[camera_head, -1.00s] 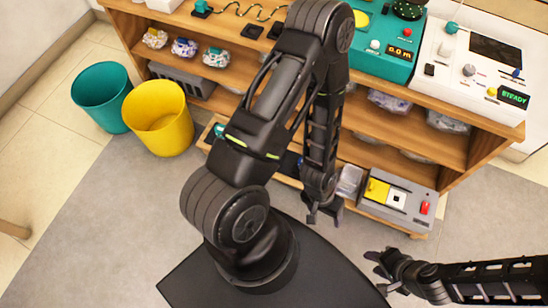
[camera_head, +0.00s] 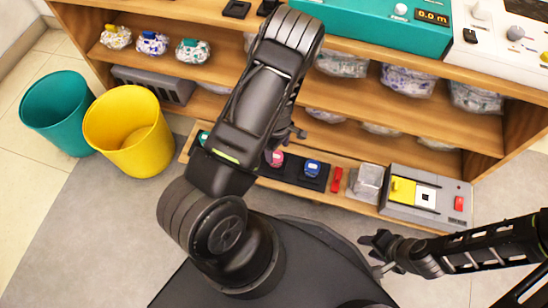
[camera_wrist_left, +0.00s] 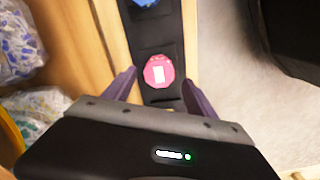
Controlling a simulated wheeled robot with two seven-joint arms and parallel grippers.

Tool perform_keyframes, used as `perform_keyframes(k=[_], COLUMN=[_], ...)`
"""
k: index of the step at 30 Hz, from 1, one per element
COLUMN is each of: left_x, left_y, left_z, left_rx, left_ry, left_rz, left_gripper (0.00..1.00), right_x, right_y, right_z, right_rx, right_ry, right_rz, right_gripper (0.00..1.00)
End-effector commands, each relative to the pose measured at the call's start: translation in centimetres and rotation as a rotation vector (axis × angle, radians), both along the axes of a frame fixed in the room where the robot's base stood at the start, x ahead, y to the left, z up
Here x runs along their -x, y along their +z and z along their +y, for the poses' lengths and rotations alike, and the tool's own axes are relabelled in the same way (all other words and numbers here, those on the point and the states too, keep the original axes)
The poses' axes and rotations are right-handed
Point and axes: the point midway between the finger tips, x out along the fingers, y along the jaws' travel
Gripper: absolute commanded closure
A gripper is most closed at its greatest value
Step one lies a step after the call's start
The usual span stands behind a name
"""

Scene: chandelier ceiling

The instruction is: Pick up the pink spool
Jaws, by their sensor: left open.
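The pink spool (camera_head: 277,158) sits in a black holder strip on the low shelf of the wooden unit, partly hidden by my left arm in the head view. In the left wrist view the pink spool (camera_wrist_left: 158,71) shows as a round pink disc with a white label, between and beyond the two fingertips. My left gripper (camera_head: 284,145) is open and empty above it; its purple fingers (camera_wrist_left: 160,85) straddle the strip. My right gripper (camera_head: 374,256) is open and empty at the right, away from the spool.
A blue spool (camera_head: 312,168) sits beside the pink one, and a red object (camera_head: 337,180) lies further right. A clear box (camera_head: 367,183) and a grey device (camera_head: 427,197) follow. Shelf boards (camera_head: 350,150) overhang behind. Yellow (camera_head: 128,130) and teal (camera_head: 57,112) bins stand left.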

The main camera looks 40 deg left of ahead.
Motion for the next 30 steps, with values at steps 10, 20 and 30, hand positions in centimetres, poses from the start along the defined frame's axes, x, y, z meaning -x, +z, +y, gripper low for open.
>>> perform_keyframes(k=[10, 20, 30], left_x=[0.1, 0.0, 0.1], left_y=[-2.7, -2.8, -7.3], left_z=[0.0, 0.0, 0.3], left_rx=[-0.001, -0.001, -0.001], left_ry=[-0.003, -0.004, -0.005], left_rz=[0.001, 0.0, 0.002], left_gripper=[0.34, 0.34, 0.34], right_x=[-0.2, -0.2, -0.6], right_y=[-1.3, -1.4, -4.2], right_z=[0.0, 0.1, 0.1], right_rx=[0.001, 0.001, 0.003], right_ry=[-0.002, -0.002, -0.007], right_rz=[-0.005, -0.006, -0.017], right_gripper=[0.64, 0.64, 0.64])
